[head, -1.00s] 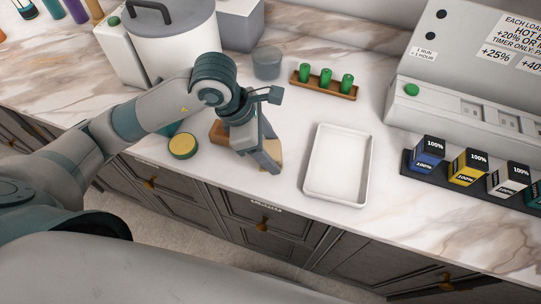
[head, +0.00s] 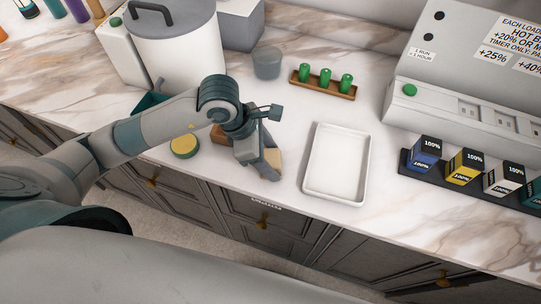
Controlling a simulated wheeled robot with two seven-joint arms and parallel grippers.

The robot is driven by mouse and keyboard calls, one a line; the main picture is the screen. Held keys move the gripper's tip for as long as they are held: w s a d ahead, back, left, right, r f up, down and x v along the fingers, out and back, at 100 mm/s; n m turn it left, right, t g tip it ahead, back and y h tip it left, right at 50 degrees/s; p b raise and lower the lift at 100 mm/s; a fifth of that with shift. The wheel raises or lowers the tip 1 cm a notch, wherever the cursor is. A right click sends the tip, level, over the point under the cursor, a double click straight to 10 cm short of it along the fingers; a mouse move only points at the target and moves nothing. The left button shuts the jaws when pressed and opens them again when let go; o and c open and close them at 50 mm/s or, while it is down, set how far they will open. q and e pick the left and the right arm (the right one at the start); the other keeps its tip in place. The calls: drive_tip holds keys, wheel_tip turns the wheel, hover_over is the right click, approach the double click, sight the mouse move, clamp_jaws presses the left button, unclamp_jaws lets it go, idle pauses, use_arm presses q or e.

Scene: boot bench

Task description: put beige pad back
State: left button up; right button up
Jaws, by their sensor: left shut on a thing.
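The beige pad (head: 275,158) shows as a small tan patch beside the fingers of my left gripper (head: 268,168), close to the counter's front edge. My left gripper is shut on the beige pad and points down; its fingers and wrist hide most of the pad. I cannot tell whether the pad touches the counter. A brown block (head: 218,134) shows partly behind my left wrist. My right gripper is not in the head view.
A white tray (head: 308,187) lies right of my left gripper. A yellow-topped round item (head: 184,146) sits to the left. Behind are a clear cup (head: 267,62) and a wooden rack (head: 323,89) with green pegs. Labelled blocks (head: 465,167) and a grey machine (head: 440,100) stand right.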

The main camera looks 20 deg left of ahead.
use_arm(q)
drive_tip(key=o, duration=1)
drive_tip(key=shift+c, duration=0.2)
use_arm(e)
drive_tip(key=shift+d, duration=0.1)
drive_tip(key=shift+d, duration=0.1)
use_arm(q)
drive_tip(key=shift+r+p, duration=0.2)
drive_tip(key=shift+p, duration=0.1)
drive_tip(key=shift+a+r+b, duration=0.15)
drive_tip(key=shift+b, duration=0.15)
drive_tip(key=b+v, duration=0.3)
drive_tip(key=v, duration=0.8)
drive_tip(key=shift+r, duration=0.25)
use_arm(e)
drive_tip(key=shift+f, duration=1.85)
use_arm(q)
drive_tip(key=shift+s, duration=0.1)
